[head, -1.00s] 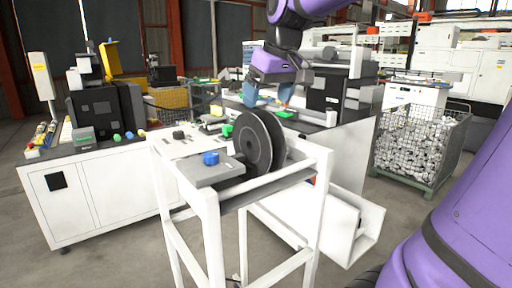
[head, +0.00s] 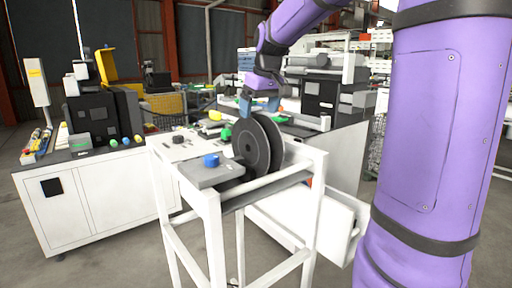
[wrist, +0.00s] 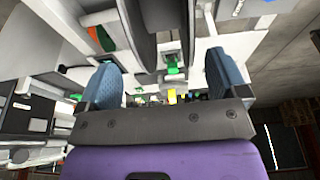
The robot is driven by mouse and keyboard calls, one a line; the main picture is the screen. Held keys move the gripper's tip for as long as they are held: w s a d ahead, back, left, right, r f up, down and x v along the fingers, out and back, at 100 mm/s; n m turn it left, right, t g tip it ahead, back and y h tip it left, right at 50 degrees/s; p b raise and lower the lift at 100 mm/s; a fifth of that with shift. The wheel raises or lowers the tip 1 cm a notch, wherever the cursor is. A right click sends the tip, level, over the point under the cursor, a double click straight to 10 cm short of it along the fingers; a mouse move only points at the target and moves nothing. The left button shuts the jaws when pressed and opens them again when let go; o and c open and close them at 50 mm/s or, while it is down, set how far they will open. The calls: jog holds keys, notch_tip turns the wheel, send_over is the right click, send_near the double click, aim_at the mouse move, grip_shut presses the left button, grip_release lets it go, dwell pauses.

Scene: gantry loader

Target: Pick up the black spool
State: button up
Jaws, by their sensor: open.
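The black spool (head: 262,145), with two large round flanges, stands upright on a white frame stand (head: 213,215) in the head view. My gripper (head: 258,104) is just above and behind the spool in that view, pointing down, partly hidden by its upper edge. In the wrist view my gripper (wrist: 162,66) shows two blue-grey fingers spread wide with nothing held between them. The spool's dark flanges (wrist: 138,30) show at the top of the wrist view, beyond the fingertips. I cannot tell whether a finger touches it.
A grey block with a blue knob (head: 211,160) sits on the stand beside the spool. A white cabinet (head: 95,195) with machines stands at the left. A worktop with grey equipment (head: 320,95) lies behind. The floor at the front left is clear.

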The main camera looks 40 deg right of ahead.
aim_at(257, 116)
jog(key=x, duration=0.5)
jog(key=shift+a+f, duration=0.15)
jog(key=shift+a, duration=0.1)
grip_shut()
